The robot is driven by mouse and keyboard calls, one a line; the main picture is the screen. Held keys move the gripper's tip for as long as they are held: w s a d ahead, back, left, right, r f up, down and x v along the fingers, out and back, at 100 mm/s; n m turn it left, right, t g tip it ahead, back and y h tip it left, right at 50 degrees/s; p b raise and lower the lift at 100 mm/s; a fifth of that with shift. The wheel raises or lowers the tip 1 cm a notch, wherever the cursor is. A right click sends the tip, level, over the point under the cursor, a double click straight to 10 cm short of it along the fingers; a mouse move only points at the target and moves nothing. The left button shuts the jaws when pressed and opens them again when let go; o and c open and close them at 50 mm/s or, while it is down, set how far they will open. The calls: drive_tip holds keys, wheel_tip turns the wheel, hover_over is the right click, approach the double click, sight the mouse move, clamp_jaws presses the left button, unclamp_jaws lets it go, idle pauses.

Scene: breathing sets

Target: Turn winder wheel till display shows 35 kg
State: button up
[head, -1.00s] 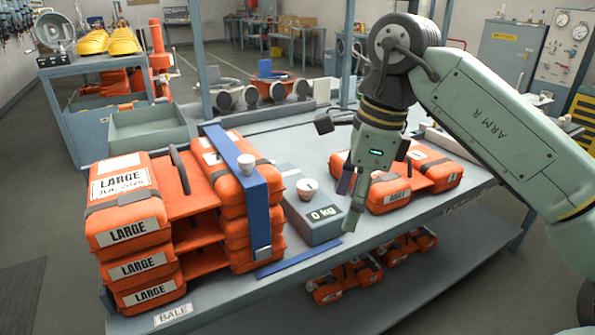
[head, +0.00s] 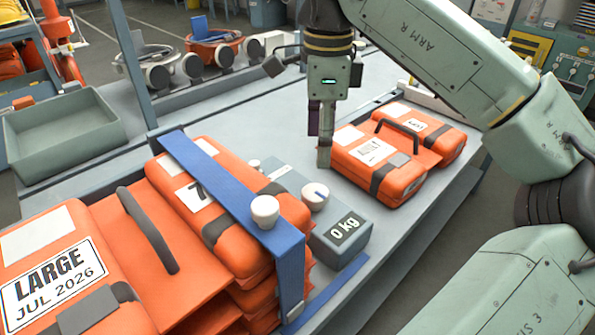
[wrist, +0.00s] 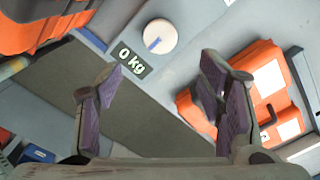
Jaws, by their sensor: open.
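The winder wheel is a white knob with a blue mark (head: 315,197) on a grey box (head: 355,250). It also shows in the wrist view (wrist: 160,36), beyond and between my open fingers. The display (head: 344,228) on the box's front reads 0 kg, and it reads the same in the wrist view (wrist: 132,61). My gripper (head: 322,145) is open, empty and pointing down, above and behind the box in the head view. In the wrist view its purple-padded fingers (wrist: 165,105) are spread apart. A blue strap (head: 215,180) with a white knob (head: 265,211) crosses the orange stack.
Stacked orange LARGE cases (head: 130,240) stand left of the box. A separate orange case (head: 385,165) lies close to my gripper on the right. A grey-green tray (head: 62,135) sits at left. The bench behind the box is mostly clear.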

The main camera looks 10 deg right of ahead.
sight(319, 192)
wheel_tip(319, 192, down, 11)
drive_tip(key=shift+r+p, duration=0.1)
drive_tip(key=shift+p, duration=0.95)
drive_tip(key=shift+c, duration=0.2)
drive_tip(key=c, duration=1.1)
